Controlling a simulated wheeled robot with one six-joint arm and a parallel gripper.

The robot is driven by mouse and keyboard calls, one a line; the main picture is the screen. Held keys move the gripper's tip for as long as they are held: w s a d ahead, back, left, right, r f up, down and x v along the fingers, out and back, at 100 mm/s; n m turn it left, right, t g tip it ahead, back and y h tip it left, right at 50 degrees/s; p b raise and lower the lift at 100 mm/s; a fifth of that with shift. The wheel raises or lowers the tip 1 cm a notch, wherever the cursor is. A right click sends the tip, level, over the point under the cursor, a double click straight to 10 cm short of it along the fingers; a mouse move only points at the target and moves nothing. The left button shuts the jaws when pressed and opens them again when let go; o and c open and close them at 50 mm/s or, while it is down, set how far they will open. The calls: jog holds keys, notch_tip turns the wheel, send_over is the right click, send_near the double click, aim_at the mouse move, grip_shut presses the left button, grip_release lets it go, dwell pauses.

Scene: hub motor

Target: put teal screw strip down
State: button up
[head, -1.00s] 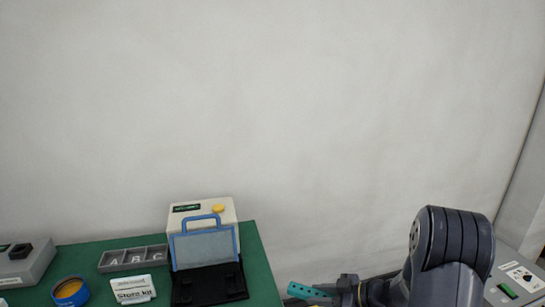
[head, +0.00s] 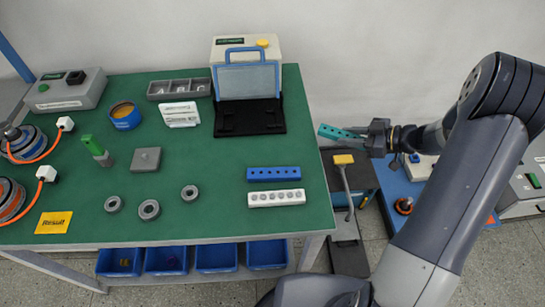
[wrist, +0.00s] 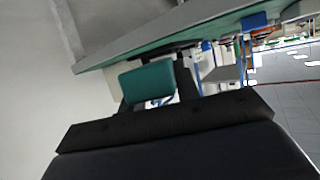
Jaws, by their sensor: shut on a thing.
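The teal screw strip (head: 340,133) is a short bar with dark holes along it. My gripper (head: 372,137) is shut on its right end and holds it just off the right edge of the green table (head: 225,215). In the wrist view the strip (wrist: 146,83) shows as a teal block between the dark fingers, with the table edge beyond it. A blue strip (head: 274,174) with holes lies on the table near its right edge. A white strip (head: 277,198) with round inserts lies just in front of it.
A black stand with a blue-framed panel (head: 249,98) stands at the back right. Grey rings (head: 149,209), a grey block (head: 146,160) and a green-topped tool (head: 95,148) occupy the middle. Bare green surface lies around the blue and white strips. A lever stand (head: 346,190) is right of the table.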

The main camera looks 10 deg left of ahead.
jog(key=n+g, duration=0.1)
jog(key=a+n+g+b, duration=0.1)
jog(key=n+g+b, duration=0.1)
jog(key=shift+s+a+f, duration=0.1)
jog(key=shift+s+a, duration=0.15)
jog(key=shift+s+a+r+n+g+b, duration=0.1)
jog(key=shift+s+n+g+b, duration=0.1)
jog(key=shift+n+g+b, duration=0.35)
jog(key=shift+s+a+r+n+g+b, duration=0.1)
jog(key=shift+s+n+g+b, duration=0.2)
jog(key=shift+g, duration=0.35)
jog(key=shift+s+r+n+g, duration=0.1)
jog(key=shift+r+n+g, duration=0.15)
jog(key=shift+n+g, duration=0.45)
jog(key=p, duration=0.2)
send_over(278, 155)
jog(key=d, duration=0.2)
jog(key=shift+w, duration=0.2)
jog(key=shift+x, duration=1.15)
notch_tip(278, 155, down, 2)
jog(key=shift+d+f+b, duration=0.1)
jog(key=shift+b, duration=0.2)
